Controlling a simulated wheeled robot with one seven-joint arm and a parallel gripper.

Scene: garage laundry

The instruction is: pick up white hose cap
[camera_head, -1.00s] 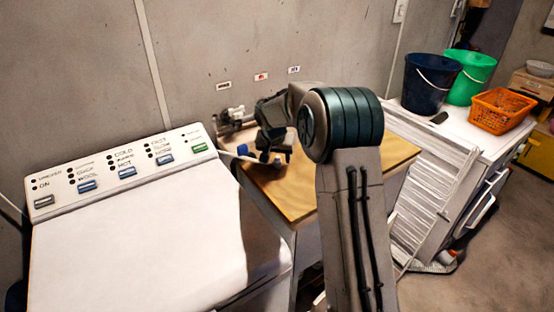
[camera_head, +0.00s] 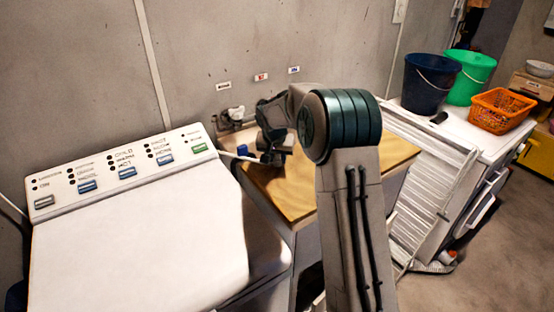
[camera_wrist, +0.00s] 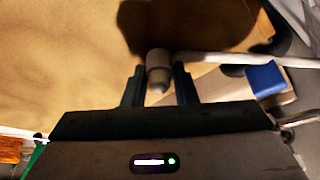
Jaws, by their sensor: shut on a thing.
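The white hose cap (camera_wrist: 157,62) is a small pale cylinder between the two fingers of my gripper (camera_wrist: 158,84) in the wrist view. The fingers are shut on its sides, just over the wooden top. In the head view my gripper (camera_head: 274,157) points down at the left part of the wooden top, and the cap is hidden there. I cannot tell whether the cap touches the wood.
A white hose (camera_wrist: 225,57) and a blue piece (camera_wrist: 266,79) lie close to the right of the cap in the wrist view. The white washer (camera_head: 130,235) stands left of the wooden top (camera_head: 300,200). The wall with taps (camera_head: 233,117) is close behind.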

